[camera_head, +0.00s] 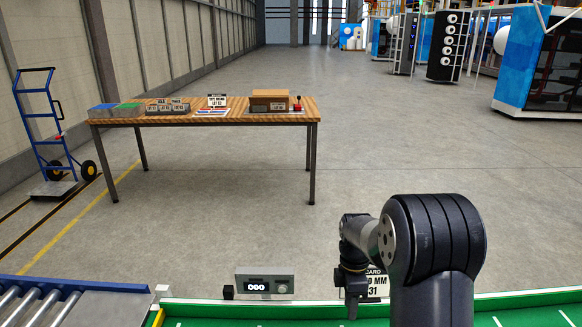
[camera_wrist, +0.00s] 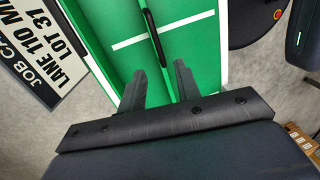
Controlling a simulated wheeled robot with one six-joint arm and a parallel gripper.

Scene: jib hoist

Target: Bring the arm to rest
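My arm is bent over the green surface (camera_head: 210,311) at the bottom of the head view. My gripper (camera_head: 352,308) points down there, partly in front of a white job card (camera_head: 379,284). In the wrist view, the two fingers of my gripper (camera_wrist: 159,70) stand apart with nothing between them. Below them lies the green surface (camera_wrist: 185,25) with white lines. A thin dark bar or slot (camera_wrist: 153,36) shows just ahead of the fingertips; I cannot tell which it is. The job card (camera_wrist: 62,42) reads "LANE 110 MM LOT 31".
A grey box with a "000" display (camera_head: 265,285) stands at the green surface's far edge. A roller conveyor (camera_head: 40,305) is at lower left. Beyond is a wooden table (camera_head: 225,117) with trays, cards and a brown box (camera_head: 270,99). A blue hand truck (camera_head: 52,140) stands left. Open floor lies right.

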